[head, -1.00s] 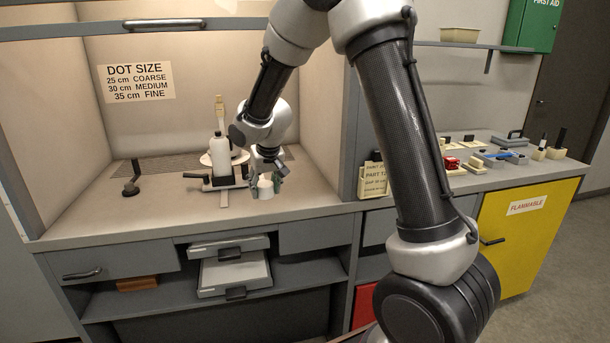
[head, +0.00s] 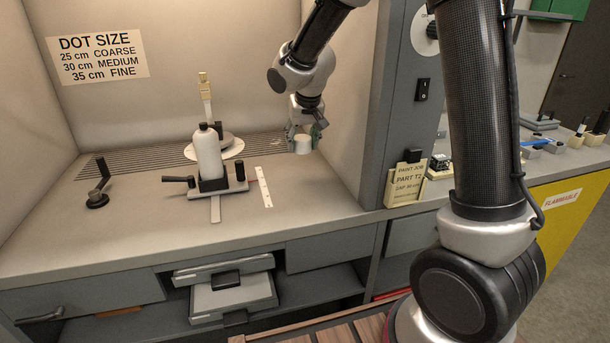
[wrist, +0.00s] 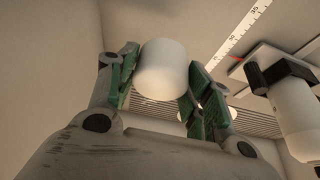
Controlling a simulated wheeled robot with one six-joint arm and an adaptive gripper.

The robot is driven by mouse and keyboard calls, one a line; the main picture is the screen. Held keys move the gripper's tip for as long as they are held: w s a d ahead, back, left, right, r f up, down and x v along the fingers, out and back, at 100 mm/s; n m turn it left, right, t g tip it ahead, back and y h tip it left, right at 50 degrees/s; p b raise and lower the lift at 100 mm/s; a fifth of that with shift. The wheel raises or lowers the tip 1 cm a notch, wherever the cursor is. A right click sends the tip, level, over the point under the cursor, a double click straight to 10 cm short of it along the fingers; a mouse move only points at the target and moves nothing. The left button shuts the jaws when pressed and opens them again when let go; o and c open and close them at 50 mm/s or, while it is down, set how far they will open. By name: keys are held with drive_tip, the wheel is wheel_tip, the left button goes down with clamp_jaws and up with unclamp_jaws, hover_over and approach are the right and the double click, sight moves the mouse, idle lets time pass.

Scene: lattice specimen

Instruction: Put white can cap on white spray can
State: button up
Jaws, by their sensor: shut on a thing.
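My gripper (head: 303,138) is shut on the white can cap (head: 303,145), in the right part of the booth. In the wrist view the cap (wrist: 162,68) sits between the green-padded fingers. The white spray can (head: 208,153) stands upright on a dark clamp fixture (head: 218,187), to the left of my gripper in the head view. It also shows at the right edge of the wrist view (wrist: 296,115). The cap and the can are well apart. The can's top looks dark and narrow.
A white ruler (head: 264,187) lies right of the fixture. A black crank handle (head: 98,190) stands at left. The booth's right wall (head: 345,90) is near my gripper.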

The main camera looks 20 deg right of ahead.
sight(305, 152)
wheel_tip(305, 152, down, 10)
drive_tip(key=shift+r, duration=0.1)
idle(0.4)
drive_tip(key=o, duration=0.7)
drive_tip(key=shift+w, duration=0.1)
drive_tip(key=shift+o, duration=0.2)
drive_tip(key=v, duration=1.2)
